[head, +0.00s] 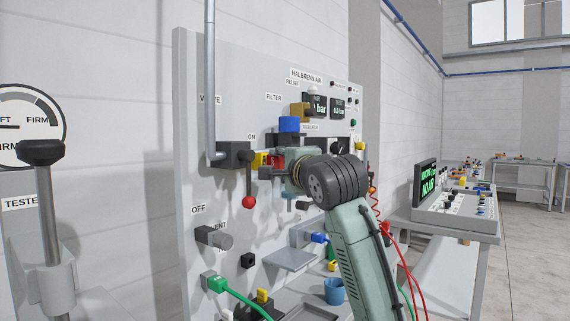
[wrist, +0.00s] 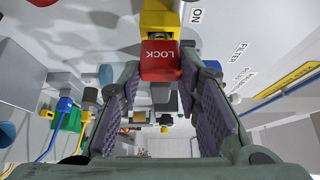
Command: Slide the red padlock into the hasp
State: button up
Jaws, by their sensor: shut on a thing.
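The red padlock (wrist: 160,60), marked LOCK, is between the fingertips of my gripper (wrist: 170,72) in the wrist view. The gripper is shut on it. In the head view a small part of the padlock (head: 267,173) shows at the left tip of my gripper (head: 279,174), close to the panel. The yellow hasp (wrist: 160,20) is right against the padlock's upper edge in the wrist view. It also shows in the head view (head: 258,160), beside the valve. I cannot tell whether the shackle is in the hasp; the contact is hidden.
The valve body (head: 235,155) and its lever with a red ball (head: 249,202) are just left of the gripper. A blue-topped filter (head: 289,124) is above it. A grey shelf (head: 288,258) and a blue cup (head: 334,290) are below. Hoses hang at right.

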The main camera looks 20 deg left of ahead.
jog(key=shift+w+a, duration=0.15)
jog(key=shift+a, duration=0.25)
jog(key=o, duration=1.3)
jog(key=v, duration=1.2)
